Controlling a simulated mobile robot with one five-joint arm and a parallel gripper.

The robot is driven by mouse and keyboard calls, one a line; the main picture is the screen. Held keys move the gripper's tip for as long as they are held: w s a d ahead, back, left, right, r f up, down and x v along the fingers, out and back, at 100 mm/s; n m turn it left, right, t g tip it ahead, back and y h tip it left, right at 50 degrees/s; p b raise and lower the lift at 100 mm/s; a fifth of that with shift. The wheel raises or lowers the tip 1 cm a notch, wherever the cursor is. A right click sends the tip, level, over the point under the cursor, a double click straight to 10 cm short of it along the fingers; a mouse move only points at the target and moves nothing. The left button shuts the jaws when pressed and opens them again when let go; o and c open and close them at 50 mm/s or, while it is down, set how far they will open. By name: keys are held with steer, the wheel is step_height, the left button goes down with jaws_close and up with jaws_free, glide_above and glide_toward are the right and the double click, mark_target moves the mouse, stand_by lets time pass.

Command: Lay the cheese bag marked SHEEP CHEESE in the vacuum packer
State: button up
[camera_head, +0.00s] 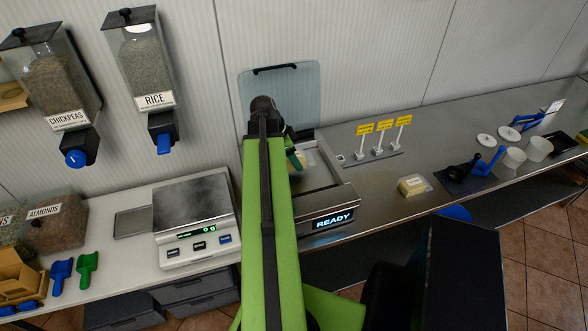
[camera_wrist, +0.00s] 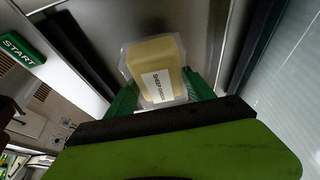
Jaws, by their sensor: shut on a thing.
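The vacuum packer (camera_head: 340,205) stands on the counter with its clear lid (camera_head: 300,88) raised and its display reading READY. My gripper (camera_head: 297,161) is over the packer's open chamber, partly hidden behind my own green arm. In the wrist view its green fingers (camera_wrist: 160,94) are shut on a clear bag (camera_wrist: 153,54) holding a pale yellow cheese block. The bag's white label reads SHEEP, with the second word small. The chamber's metal floor shows behind the bag; I cannot tell whether the bag touches it.
Another cheese bag (camera_head: 412,186) lies on the counter right of the packer. Behind it is a stand with yellow signs (camera_head: 383,128). A scale (camera_head: 195,215) is left of the packer. White cups (camera_head: 538,148) and a dark mat (camera_head: 467,180) are farther right.

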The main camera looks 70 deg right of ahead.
step_height(320, 180, down, 4)
steer(key=b, duration=0.4)
steer(key=shift+f, duration=0.15)
steer(key=shift+r, duration=0.2)
steer(key=shift+f, duration=0.1)
steer(key=o, duration=1.2)
steer(key=shift+f, duration=0.1)
steer(key=o, duration=0.4)
steer(key=shift+r+p, duration=0.3)
steer(key=shift+r, duration=0.15)
steer(key=p+v, duration=1.1)
steer(key=shift+w+a+r, duration=0.15)
steer(key=shift+r, duration=0.2)
steer(key=shift+f, duration=0.15)
